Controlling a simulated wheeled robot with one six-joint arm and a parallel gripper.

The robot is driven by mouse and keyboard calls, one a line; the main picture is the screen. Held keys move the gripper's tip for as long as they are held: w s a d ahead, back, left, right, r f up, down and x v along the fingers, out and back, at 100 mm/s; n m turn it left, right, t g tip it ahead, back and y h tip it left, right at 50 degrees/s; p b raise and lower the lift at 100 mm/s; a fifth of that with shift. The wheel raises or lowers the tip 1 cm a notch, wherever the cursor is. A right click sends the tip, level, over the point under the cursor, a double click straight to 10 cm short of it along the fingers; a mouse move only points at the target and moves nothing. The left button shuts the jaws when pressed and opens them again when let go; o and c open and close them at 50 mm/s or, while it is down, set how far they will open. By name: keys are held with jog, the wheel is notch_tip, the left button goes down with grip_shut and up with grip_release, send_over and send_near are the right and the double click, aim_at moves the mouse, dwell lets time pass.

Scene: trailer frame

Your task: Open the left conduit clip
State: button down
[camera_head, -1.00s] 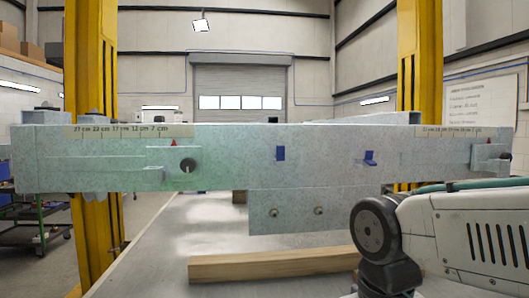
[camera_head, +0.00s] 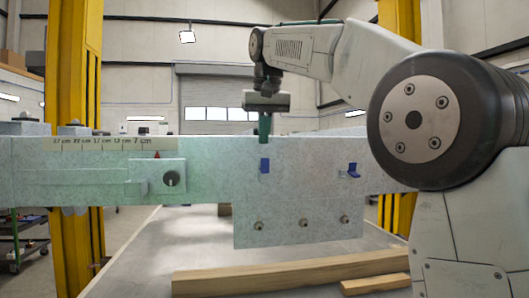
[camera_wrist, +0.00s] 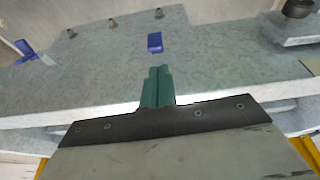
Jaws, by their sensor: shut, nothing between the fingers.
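The left conduit clip (camera_head: 264,165) is a small blue piece lying flat against the face of the grey beam (camera_head: 215,180). The clip also shows in the wrist view (camera_wrist: 155,42), just beyond my fingertips. A second blue clip (camera_head: 350,170) farther right has a part sticking out from the beam; it shows at the left of the wrist view (camera_wrist: 27,52). My gripper (camera_head: 265,139) points down above the left clip, near the beam's top edge, with a small gap to the clip. Its green fingers (camera_wrist: 158,72) are together and empty.
A round dark knob (camera_head: 171,179) on a plate sits left of the clips, under a scale strip (camera_head: 115,144). Several small studs (camera_head: 303,223) line the lower plate. Wooden bars (camera_head: 290,274) lie on the table below. A yellow post (camera_head: 75,90) stands behind at left.

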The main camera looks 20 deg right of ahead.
jog(key=v, duration=0.5)
send_near(264, 168)
jog(key=shift+m, duration=0.3)
jog(key=w+f, duration=0.2)
jog(key=w+d+f, duration=0.1)
jog(key=w+f, duration=0.1)
jog(key=f, duration=0.1)
jog(key=shift+w+d, duration=0.15)
jog(key=shift+w, duration=0.1)
jog(key=shift+s+t, duration=0.15)
jog(key=shift+t, duration=0.15)
